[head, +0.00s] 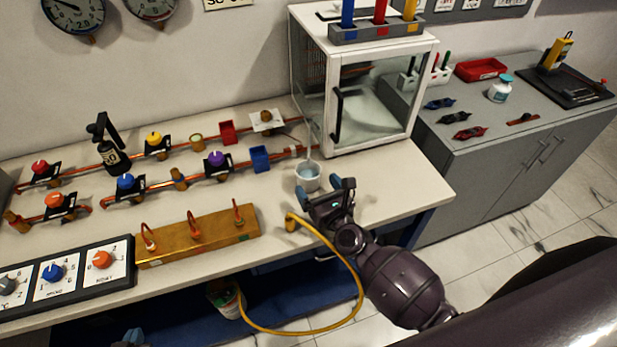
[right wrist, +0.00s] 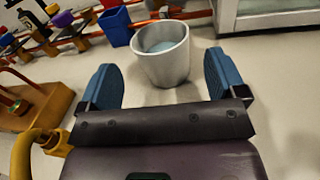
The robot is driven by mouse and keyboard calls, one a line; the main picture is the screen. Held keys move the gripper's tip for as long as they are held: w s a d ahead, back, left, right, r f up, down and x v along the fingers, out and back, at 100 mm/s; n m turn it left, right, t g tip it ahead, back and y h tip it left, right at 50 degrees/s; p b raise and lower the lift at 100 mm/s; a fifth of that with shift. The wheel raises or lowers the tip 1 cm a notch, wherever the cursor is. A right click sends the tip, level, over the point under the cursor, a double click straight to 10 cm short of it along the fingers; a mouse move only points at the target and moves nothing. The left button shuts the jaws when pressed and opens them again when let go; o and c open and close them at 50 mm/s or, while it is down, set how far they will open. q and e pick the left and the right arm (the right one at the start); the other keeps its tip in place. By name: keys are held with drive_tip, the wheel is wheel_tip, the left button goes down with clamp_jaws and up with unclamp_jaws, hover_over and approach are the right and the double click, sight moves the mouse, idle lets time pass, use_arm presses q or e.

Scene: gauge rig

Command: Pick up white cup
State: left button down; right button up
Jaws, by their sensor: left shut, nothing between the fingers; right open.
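The white cup (head: 307,184) stands upright on the bench near the front corner of the glass-fronted cabinet. Pale blue-grey shows inside it. In the right wrist view the cup (right wrist: 162,66) sits just ahead of the fingertips, centred between them. My right gripper (head: 326,190) is open, with its blue fingers apart on either side of the cup's near side; it also shows in the right wrist view (right wrist: 164,82). I cannot tell whether a finger touches the cup. My left gripper (head: 130,339) is shut and empty at the bottom edge, mostly cut off.
A thin pale tube (head: 308,142) comes down over the cup. The white cabinet (head: 335,120) stands close behind it. A blue box (head: 260,159) and copper pipes lie to the left. A yellow hose (head: 350,268) hangs off the bench front, beside my right arm. A brass block (head: 172,244) lies front left.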

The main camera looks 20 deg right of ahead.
sight(314, 181)
drive_tip(key=shift+w+a+r+p, duration=0.1)
drive_tip(key=shift+w+a+p, duration=0.1)
drive_tip(key=shift+w, duration=1.05)
drive_tip(key=shift+w+a+r+p, duration=0.1)
drive_tip(key=shift+w+a+p, duration=0.05)
drive_tip(key=shift+w, duration=1.1)
drive_tip(key=shift+c, duration=0.5)
drive_tip(key=c, duration=1)
drive_tip(key=shift+r, duration=0.1)
